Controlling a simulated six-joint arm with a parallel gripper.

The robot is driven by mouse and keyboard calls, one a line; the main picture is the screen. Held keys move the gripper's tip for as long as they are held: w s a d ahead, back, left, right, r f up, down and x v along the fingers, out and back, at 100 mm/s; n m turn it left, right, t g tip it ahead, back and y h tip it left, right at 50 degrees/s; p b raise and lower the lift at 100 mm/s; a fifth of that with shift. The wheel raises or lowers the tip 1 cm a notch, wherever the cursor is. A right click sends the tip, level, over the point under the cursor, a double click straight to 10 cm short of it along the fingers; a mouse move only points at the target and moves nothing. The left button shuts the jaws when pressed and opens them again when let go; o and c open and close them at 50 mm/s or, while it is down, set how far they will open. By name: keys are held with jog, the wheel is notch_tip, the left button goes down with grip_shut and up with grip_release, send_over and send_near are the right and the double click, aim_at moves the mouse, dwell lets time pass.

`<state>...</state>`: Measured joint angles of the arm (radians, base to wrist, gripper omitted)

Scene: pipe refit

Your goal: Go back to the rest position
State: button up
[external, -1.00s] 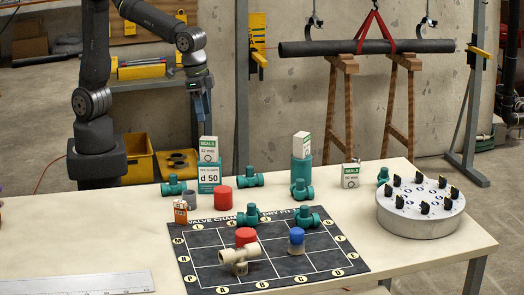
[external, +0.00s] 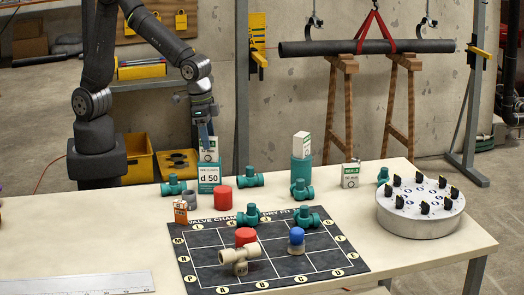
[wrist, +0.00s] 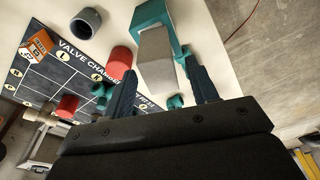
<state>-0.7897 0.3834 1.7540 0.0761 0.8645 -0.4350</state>
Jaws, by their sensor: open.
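My gripper (external: 206,141) is at the back left of the table, by the upper end of a white and green seals box (external: 209,155). That box stands on a teal box marked "d 50" (external: 209,180). In the wrist view, my gripper's fingers (wrist: 163,88) are apart. The top of the seals box (wrist: 155,68) shows close beyond and between them; I cannot tell whether either finger touches it.
A black labelled mat (external: 325,262) carries teal, red, blue and cream fittings. A red cap (external: 221,196) and teal fitting (external: 250,180) stand near the boxes. Another seals box (external: 301,145) stands on a teal holder. A round grey stand (external: 420,222) is at right.

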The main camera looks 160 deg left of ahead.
jog(key=f, duration=0.3)
jog(key=shift+a+f, duration=0.2)
jog(key=shift+f, duration=0.05)
notch_tip(320, 180, up, 2)
jog(key=shift+w+r, duration=0.1)
jog(key=shift+r, duration=0.8)
